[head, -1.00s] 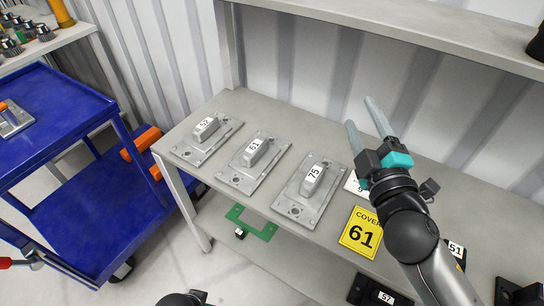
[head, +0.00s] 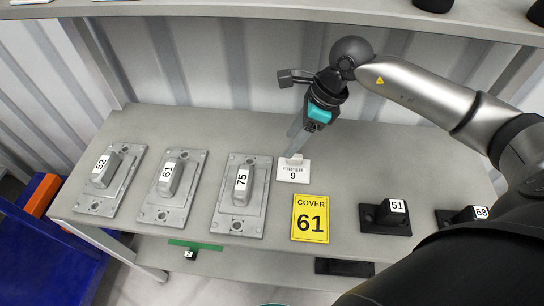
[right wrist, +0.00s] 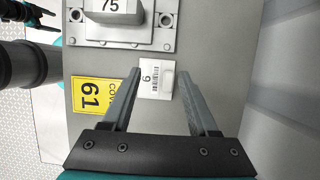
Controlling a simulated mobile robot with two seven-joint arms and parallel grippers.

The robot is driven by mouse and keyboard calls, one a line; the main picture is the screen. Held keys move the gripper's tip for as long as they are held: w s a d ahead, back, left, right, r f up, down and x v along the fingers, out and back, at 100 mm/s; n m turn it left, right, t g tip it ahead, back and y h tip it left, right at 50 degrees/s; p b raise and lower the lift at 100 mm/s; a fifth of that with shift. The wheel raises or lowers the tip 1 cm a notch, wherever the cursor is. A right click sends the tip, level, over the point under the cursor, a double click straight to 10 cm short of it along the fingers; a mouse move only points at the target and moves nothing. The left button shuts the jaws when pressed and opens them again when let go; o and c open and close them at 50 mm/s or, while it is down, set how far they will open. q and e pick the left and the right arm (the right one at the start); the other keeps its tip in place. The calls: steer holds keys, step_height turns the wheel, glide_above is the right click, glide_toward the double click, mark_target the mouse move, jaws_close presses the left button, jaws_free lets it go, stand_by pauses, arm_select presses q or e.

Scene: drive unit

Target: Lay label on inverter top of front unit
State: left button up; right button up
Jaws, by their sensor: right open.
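The label is a small white card (head: 293,172) marked 9 with a raised tab, lying on the grey bench. In the right wrist view, the card (right wrist: 157,80) lies between and just beyond my right fingertips. My right gripper (head: 293,150) is open and empty, pointing down at the card's far side; I cannot tell whether it touches. My left gripper seems to show at the top left of the right wrist view (right wrist: 38,20), its opening unclear. I cannot identify the front unit or its inverter top in these views.
Grey handled plates marked 52 (head: 107,180), 61 (head: 172,188) and 75 (head: 242,196) stand left of the card. A yellow COVER 61 card (head: 311,219) lies in front. Black parts 51 (head: 386,217) and 68 (head: 464,216) are at right. A shelf (head: 300,11) runs above.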

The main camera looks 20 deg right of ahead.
mark_target(296, 156)
steer(key=shift+d+f+h, duration=0.1)
steer(key=shift+d+h, duration=0.4)
steer(key=shift+d, duration=0.55)
steer(key=shift+d+f, duration=0.25)
steer(key=shift+d, duration=0.05)
steer(key=x, duration=0.2)
steer(key=b+x, duration=0.1)
steer(key=x, duration=0.1)
steer(key=d+x, duration=0.1)
steer(key=x, duration=0.2)
steer(key=shift+s+f, duration=0.15)
steer(key=shift+s, duration=0.1)
arm_select(q)
steer(key=shift+w+a+f, duration=0.45)
steer(key=shift+a+f, duration=0.2)
steer(key=shift+f, duration=0.15)
arm_select(e)
jaws_close()
